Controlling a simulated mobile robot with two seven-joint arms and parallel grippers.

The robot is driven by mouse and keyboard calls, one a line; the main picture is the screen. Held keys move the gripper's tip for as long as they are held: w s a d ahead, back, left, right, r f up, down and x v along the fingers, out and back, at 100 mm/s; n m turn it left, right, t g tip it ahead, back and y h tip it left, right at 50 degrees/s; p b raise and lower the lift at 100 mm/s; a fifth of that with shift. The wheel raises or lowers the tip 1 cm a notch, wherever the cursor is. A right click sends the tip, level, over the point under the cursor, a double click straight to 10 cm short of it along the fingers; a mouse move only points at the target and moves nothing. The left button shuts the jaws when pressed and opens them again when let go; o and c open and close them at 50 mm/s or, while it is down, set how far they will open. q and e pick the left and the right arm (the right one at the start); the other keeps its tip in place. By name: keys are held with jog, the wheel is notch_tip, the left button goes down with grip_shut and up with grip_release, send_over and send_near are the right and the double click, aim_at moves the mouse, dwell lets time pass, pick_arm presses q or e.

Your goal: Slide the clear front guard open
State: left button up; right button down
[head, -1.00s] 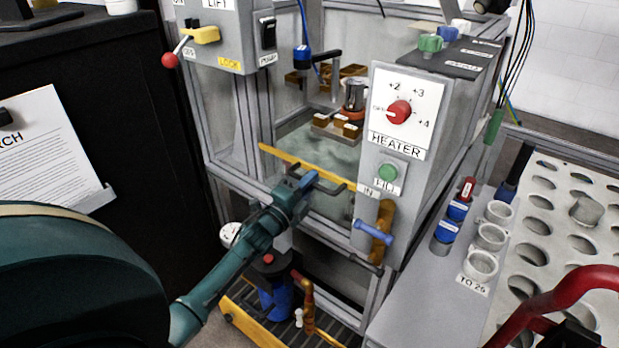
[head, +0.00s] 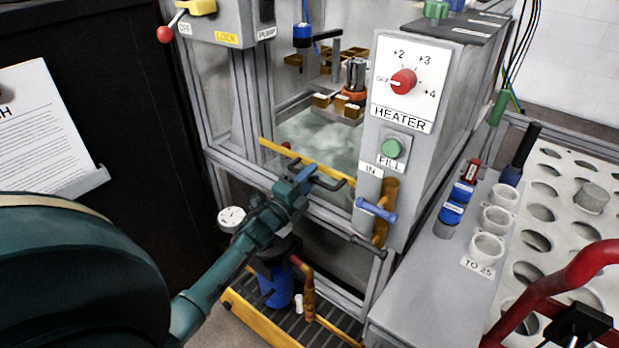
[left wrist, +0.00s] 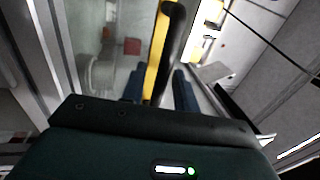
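The clear front guard (head: 333,241) closes part of the machine's front opening and has a yellow strip (head: 280,150) along its top edge. A black bar handle (head: 341,184) sits just below the strip. My left gripper (head: 309,178) is at this handle. In the left wrist view, the black handle (left wrist: 173,25) and yellow strip (left wrist: 157,50) run between the two blue fingers (left wrist: 160,86). The fingers stand apart, with a gap beside the handle, so they look open around it. Whether a finger touches the handle is hard to tell. My right gripper is not in view.
The heater panel (head: 412,85) with a red knob and a blue lever (head: 376,210) stand right of the opening. A control box (head: 222,20) is at upper left. A perforated rack (head: 545,235) and red tube (head: 560,285) are at right. A blue pump (head: 275,287) is below.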

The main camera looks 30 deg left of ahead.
pick_arm(q)
jog(key=shift+s, duration=0.1)
jog(key=p+v, duration=0.1)
jog(key=v, duration=1.2)
jog(key=shift+s, duration=0.1)
